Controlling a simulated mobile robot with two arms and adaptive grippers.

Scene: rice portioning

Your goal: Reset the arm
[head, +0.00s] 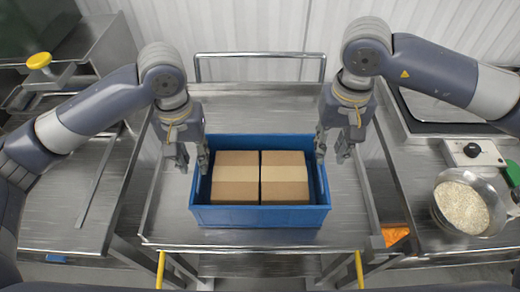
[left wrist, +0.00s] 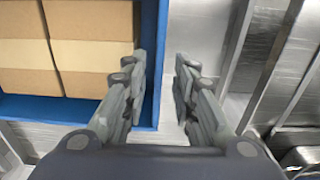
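A blue bin (head: 262,216) stands upright on a steel cart and holds two brown cardboard boxes, a left box (head: 236,189) and a right box (head: 285,190). My left gripper (head: 192,160) is at the bin's left wall, its fingers apart. In the left wrist view, the fingers of this gripper (left wrist: 160,75) stand on either side of the blue wall (left wrist: 156,55), with nothing visibly clamped. My right gripper (head: 332,150) is at the bin's right wall, its fingers apart. Whether its fingertips touch the wall is hard to tell.
The steel cart (head: 170,217) has bare surface around the bin and a rail (head: 260,54) at the back. At right, a metal bowl of rice (head: 461,207) stands beside a scale (head: 474,152). A steel table (head: 62,217) is at left.

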